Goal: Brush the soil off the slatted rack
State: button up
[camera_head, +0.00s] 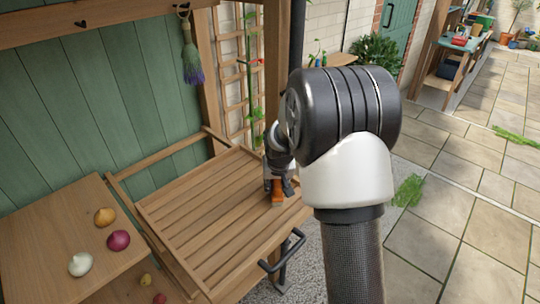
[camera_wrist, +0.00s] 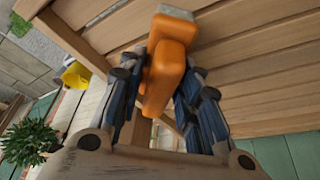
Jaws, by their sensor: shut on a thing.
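The slatted rack (camera_head: 195,212) is a brown wooden tray of parallel slats with a raised frame, in the middle of the head view. Its slats (camera_wrist: 250,65) also fill the upper right of the wrist view. My gripper (camera_head: 278,188) is over the rack's right end, pointing down. It is shut on an orange brush (camera_wrist: 168,55), with blue-grey fingers on both sides of the orange body. The brush's pale grey end (camera_wrist: 176,11) points toward the slats; I cannot tell whether it touches them. I can make out no soil on the visible slats.
A dark handle (camera_head: 282,252) sticks out at the rack's front right. A purple-tipped whisk (camera_head: 192,62) hangs behind. Open paving (camera_head: 440,215) lies right.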

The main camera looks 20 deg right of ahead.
jog(key=r, duration=0.2)
jog(key=r+p, duration=0.1)
jog(key=r, duration=0.1)
jog(key=shift+s+a+r+p, duration=0.1)
jog(key=shift+s+a+p, duration=0.05)
jog(key=shift+a+p, duration=0.2)
jog(key=shift+d+r+p, duration=0.1)
jog(key=shift+r+p, duration=0.3)
jog(key=shift+r, duration=0.2)
jog(key=shift+r+p, duration=0.75)
jog(key=shift+r, duration=0.5)
